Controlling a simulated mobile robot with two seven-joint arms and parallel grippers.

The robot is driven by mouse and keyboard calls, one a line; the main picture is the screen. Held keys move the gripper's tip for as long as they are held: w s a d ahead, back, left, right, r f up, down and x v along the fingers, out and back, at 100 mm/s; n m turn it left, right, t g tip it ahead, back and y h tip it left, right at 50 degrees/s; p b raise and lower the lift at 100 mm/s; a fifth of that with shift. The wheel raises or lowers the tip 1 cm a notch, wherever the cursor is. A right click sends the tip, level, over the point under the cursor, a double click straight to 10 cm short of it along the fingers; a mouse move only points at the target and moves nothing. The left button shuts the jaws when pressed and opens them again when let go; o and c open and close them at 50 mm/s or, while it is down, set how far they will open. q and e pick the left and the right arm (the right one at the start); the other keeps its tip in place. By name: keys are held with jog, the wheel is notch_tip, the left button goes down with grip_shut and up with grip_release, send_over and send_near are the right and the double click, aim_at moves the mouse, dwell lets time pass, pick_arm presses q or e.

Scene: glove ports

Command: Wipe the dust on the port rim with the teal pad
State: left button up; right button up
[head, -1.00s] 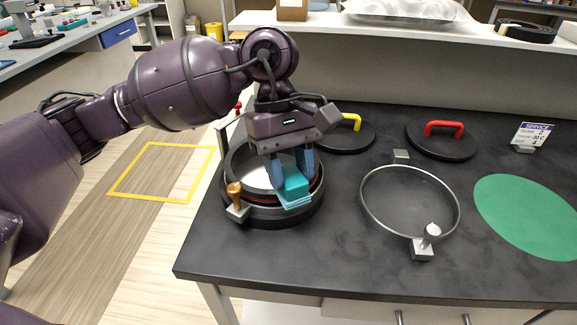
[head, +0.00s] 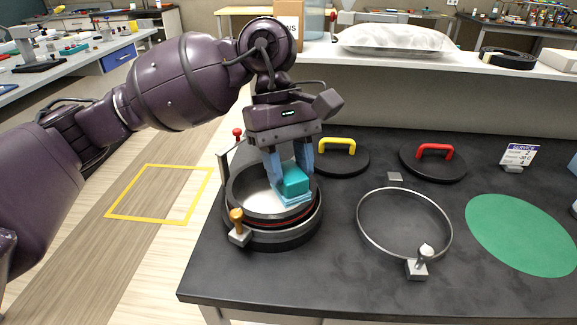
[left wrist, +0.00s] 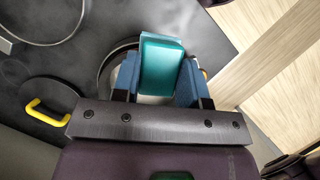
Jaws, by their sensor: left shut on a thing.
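My left gripper (head: 290,176) is shut on the teal pad (head: 294,181), a teal block with a lighter blue underside. It holds the pad over the right front part of the round port (head: 262,237). The port is a dark ring with a red band and a pale disc inside. I cannot tell whether the pad touches the rim. In the left wrist view the pad (left wrist: 160,68) sits between the blue fingers and hides much of the port. No dust can be made out on the rim. My right gripper is not in view.
A clamp with an orange knob (head: 237,221) and a red-tipped post (head: 237,133) stand at the port's left side. A metal ring clamp (head: 450,222), yellow-handled lid (head: 337,160), red-handled lid (head: 433,163) and green disc (head: 520,232) lie to the right. The front counter is clear.

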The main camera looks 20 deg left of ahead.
aim_at(294, 176)
pick_arm(q)
jog(key=shift+r, duration=0.1)
jog(key=shift+r+p, duration=0.4)
jog(key=shift+r, duration=1.05)
jog(key=shift+f, duration=0.1)
